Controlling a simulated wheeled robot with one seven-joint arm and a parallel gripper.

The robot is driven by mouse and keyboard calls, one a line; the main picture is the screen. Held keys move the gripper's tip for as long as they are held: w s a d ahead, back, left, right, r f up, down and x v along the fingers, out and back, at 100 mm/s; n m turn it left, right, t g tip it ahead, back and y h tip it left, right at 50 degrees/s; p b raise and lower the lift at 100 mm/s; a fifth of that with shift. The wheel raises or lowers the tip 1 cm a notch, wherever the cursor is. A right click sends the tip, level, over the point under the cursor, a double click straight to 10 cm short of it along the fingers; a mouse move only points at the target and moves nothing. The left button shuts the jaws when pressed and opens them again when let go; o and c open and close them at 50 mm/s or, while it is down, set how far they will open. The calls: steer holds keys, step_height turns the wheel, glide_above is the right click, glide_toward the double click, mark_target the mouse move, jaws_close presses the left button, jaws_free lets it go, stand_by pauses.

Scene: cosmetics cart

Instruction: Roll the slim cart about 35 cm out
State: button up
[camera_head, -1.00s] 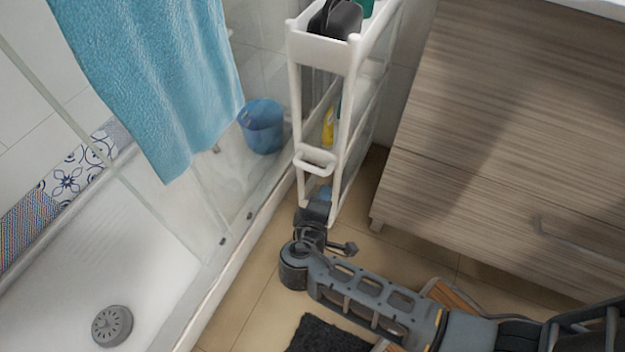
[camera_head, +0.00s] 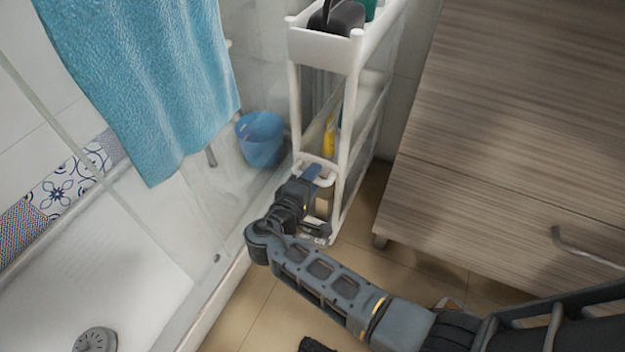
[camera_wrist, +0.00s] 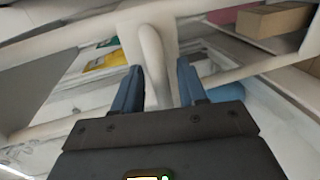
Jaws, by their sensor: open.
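The slim white cart (camera_head: 323,47) stands upright in the gap between the shower glass and the wooden cabinet. Its white loop handle (camera_head: 300,158) is on the front, low down. My gripper (camera_head: 312,172) is at this handle in the head view. In the wrist view, the blue fingers of my gripper (camera_wrist: 156,88) are apart, with the white handle bar (camera_wrist: 153,60) between them. I cannot tell whether either finger touches the bar. The cart's lower front is partly hidden behind my arm.
The wooden cabinet (camera_head: 500,130) is close on the right, with a metal drawer handle (camera_head: 585,245). The shower tray (camera_head: 130,235) and its raised edge are on the left. A blue bucket (camera_head: 262,138) stands behind the glass.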

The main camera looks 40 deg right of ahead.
steer(key=shift+w+d, duration=0.1)
steer(key=shift+d, duration=0.1)
jaws_close()
stand_by(0.3)
